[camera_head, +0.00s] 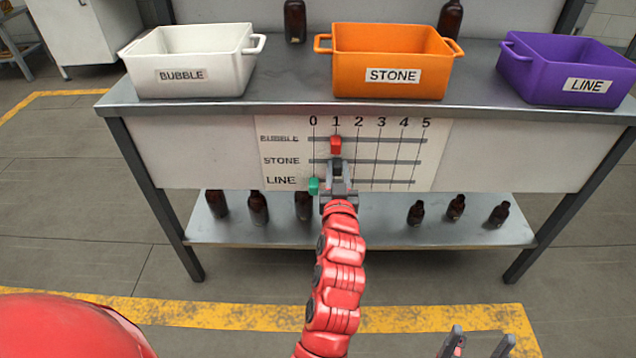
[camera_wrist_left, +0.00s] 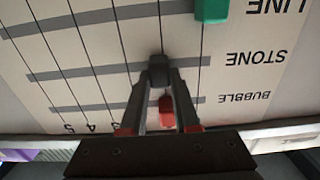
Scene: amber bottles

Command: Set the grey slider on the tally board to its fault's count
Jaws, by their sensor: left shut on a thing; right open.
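The tally board (camera_head: 275,150) is a white panel on the bench front, with rows BUBBLE, STONE and LINE under columns 0 to 5. The dark grey slider (camera_wrist_left: 158,70) is on the STONE rail at about the 1 line. My left gripper (camera_head: 337,172) is shut on it, and largely hides it in the head view. The red slider (camera_head: 336,145) is on the BUBBLE rail at 1. The green slider (camera_head: 313,186) is on the LINE rail at 0. My right gripper (camera_head: 480,343) is open and empty at the bottom right, away from the board.
White BUBBLE bin (camera_head: 195,90), orange STONE bin (camera_head: 350,88) and purple LINE bin (camera_head: 550,90) stand on the bench (camera_head: 290,100). Amber bottles stand behind the bins, and several stand on the lower shelf (camera_head: 385,235). The STONE rail right of the grey slider is clear.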

